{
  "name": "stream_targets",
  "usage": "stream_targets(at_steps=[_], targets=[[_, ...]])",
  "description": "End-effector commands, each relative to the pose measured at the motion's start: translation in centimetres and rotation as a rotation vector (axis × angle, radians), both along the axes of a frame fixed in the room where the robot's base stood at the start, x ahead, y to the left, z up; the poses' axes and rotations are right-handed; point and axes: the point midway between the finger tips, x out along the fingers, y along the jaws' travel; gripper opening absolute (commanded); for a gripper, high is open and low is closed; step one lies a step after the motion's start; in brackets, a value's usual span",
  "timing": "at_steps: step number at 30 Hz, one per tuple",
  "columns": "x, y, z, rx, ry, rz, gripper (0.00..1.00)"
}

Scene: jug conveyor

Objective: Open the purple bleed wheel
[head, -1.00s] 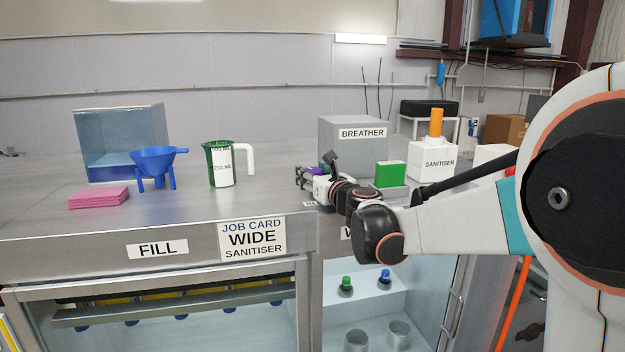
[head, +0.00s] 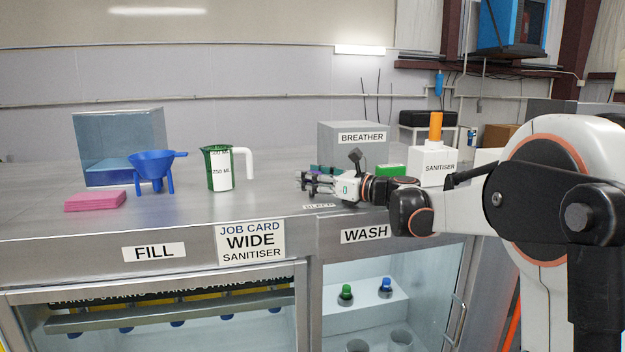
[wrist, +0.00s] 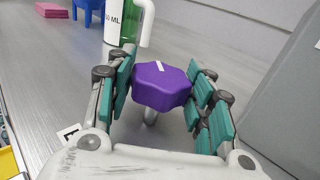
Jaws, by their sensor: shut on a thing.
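The purple bleed wheel (wrist: 162,87) is a lobed knob with a white mark on top, standing on a pale stem above the metal counter in the wrist view. My gripper (wrist: 164,84) has its teal-padded fingers on either side of the wheel and is shut on it. In the head view my gripper (head: 318,184) reaches in from the right, low over the counter behind the BLEED label (head: 320,206). The wheel is mostly hidden by the fingers there.
The grey BREATHER box (head: 352,148) stands behind my gripper. A green block (head: 391,170) and the white SANITISER container (head: 433,166) stand to the right. A green measuring jug (head: 219,170), blue funnel (head: 153,168) and pink cloths (head: 95,200) are left. Bare counter lies between jug and gripper.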

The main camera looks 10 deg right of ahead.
Motion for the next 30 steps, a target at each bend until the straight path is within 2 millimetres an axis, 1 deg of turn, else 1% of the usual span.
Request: stream_targets(at_steps=[10, 11, 12, 13, 14, 25, 28, 30], targets=[[0.0, 0.0, 0.1, 0.001, 0.000, 0.002, 0.24], [0.0, 0.0, 0.1, 0.001, 0.000, 0.002, 0.50], [0.0, 0.0, 0.1, 0.001, 0.000, 0.002, 0.59], [0.0, 0.0, 0.1, 0.001, 0.000, 0.002, 0.66], [0.0, 0.0, 0.1, 0.001, 0.000, 0.002, 0.69], [0.0, 0.0, 0.3, 0.001, -0.001, 0.002, 0.69], [0.0, 0.0, 1.1, 0.001, 0.000, 0.002, 0.69], [0.0, 0.0, 2.2, 0.001, 0.000, 0.002, 0.69]])
